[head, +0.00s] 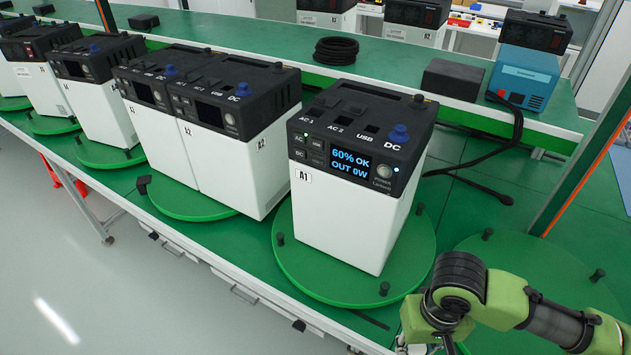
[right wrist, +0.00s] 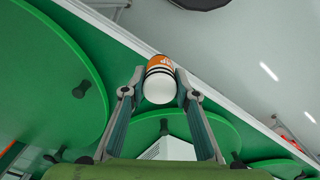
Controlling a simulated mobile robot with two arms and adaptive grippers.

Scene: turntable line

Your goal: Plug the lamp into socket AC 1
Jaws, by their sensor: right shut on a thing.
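The power station A1 (head: 345,170) stands on a green turntable, with a white body and black top. Its lit screen (head: 350,163) reads 60% OK, OUT 0W. The AC 1 socket (head: 317,106) is on its top, at the left end of the row beside AC 2; nothing is seen plugged into it. My right gripper (right wrist: 160,88) is shut on a white, rounded piece with an orange and black band, apparently the lamp (right wrist: 159,88). In the head view my right arm is at the lower right, and its fingers and the lamp are out of frame. My left gripper is not in view.
A cable coil (head: 337,50), a black box (head: 452,79) and a blue unit (head: 524,76) with a dangling black cable are behind. An empty turntable (head: 525,265) with pegs lies to the right.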

